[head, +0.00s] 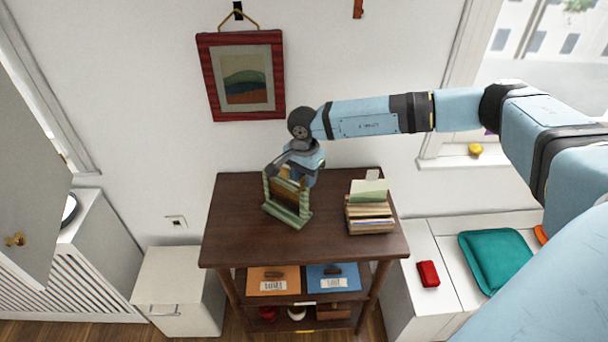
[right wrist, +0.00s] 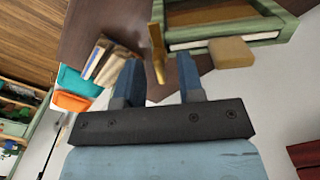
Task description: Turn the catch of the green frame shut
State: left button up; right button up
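The green frame (head: 287,216) stands on the dark brown table top (head: 240,222), left of a stack of books. My right gripper (head: 282,172) is at its upper part and hides some of it in the head view. In the right wrist view, part of the green frame (right wrist: 282,35) shows at the upper right. A thin brass-coloured piece, apparently the catch (right wrist: 157,56), sticks out at its near left corner. The right gripper (right wrist: 158,65) is open, its two blue fingers on either side of this piece with gaps visible. A tan block (right wrist: 231,53) sits at the frame's edge. My left gripper is not in view.
A stack of books (head: 369,213) stands on the table's right side. A red-framed picture (head: 205,80) hangs on the wall behind. Orange (head: 284,274) and blue (head: 319,275) items lie on the shelf below. The table's left and front are clear.

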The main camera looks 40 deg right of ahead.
grip_shut()
